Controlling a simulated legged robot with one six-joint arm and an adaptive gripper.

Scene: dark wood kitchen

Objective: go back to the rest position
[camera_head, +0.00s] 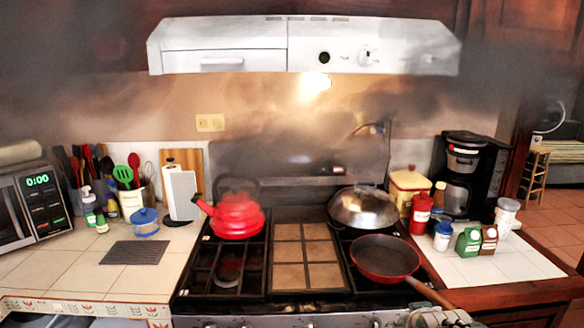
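A grey-white mechanical piece (440,317) shows at the bottom edge, right of centre, just below the end of the frying pan's handle. It looks like part of my arm or gripper. The frame cuts it off and no fingertips can be made out, so I cannot tell whether it is open or shut, or whether it touches the handle. The red-sided frying pan (386,257) sits on the front right burner of the stove, its handle pointing to the lower right.
A red kettle (237,215) and a lidded pan (362,208) stand on the stove (222,285). A coffee maker (466,175) and small containers (468,240) crowd the right counter. A microwave (30,205) stands left. The range hood (300,47) overhangs. The left counter's front is clear.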

